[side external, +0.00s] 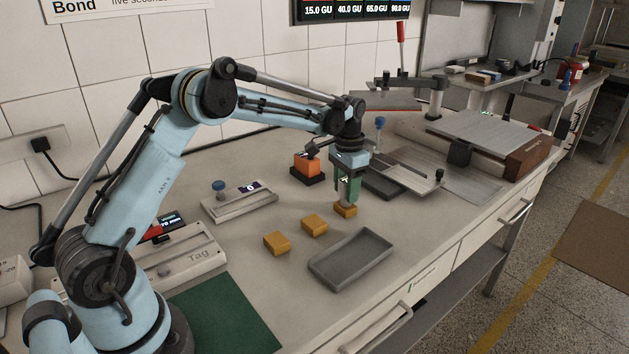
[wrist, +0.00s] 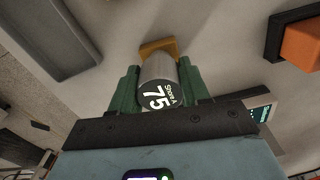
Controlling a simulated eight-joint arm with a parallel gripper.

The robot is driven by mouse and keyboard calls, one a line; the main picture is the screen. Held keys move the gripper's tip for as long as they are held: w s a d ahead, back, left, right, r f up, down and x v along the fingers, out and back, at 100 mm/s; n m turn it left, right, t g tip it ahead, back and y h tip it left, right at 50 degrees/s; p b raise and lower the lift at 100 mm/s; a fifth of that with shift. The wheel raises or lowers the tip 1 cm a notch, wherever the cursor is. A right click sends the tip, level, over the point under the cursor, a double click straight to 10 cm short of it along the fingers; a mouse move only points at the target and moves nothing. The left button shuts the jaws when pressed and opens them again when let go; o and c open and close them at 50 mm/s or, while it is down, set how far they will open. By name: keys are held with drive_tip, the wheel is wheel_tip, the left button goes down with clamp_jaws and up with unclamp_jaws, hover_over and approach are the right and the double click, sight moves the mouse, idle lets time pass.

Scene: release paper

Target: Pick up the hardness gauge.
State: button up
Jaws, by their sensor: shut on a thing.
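The hardness gauge (wrist: 158,82) is a silver cylinder with a dark end face marked "Shore A 75". In the wrist view it sits between the two green fingers of my gripper (wrist: 160,88), which is shut on it. In the side view my gripper (side external: 347,192) points down, low over the bench, and its fingers mostly hide the gauge. A yellow-orange block (side external: 345,211) lies right below the fingertips; it also shows behind the gauge in the wrist view (wrist: 158,46). I cannot tell whether the gauge touches this block.
Two more yellow blocks (side external: 277,243) (side external: 314,225) lie to the left. A grey tray (side external: 351,260) stands in front. An orange block on a black base (side external: 307,166) is behind left, and metal plates (side external: 408,176) are behind right. A green mat (side external: 226,318) lies front left.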

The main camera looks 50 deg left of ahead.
drive_tip(key=shift+r, duration=0.15)
drive_tip(key=r, duration=0.4)
drive_tip(key=shift+s+d+r, duration=0.1)
drive_tip(key=shift+d+r, duration=0.05)
drive_tip(key=shift+d, duration=0.15)
drive_tip(key=s+d+r, duration=0.4)
drive_tip(key=d+r, duration=0.2)
drive_tip(key=d, duration=0.4)
drive_tip(key=shift+d+r, duration=0.2)
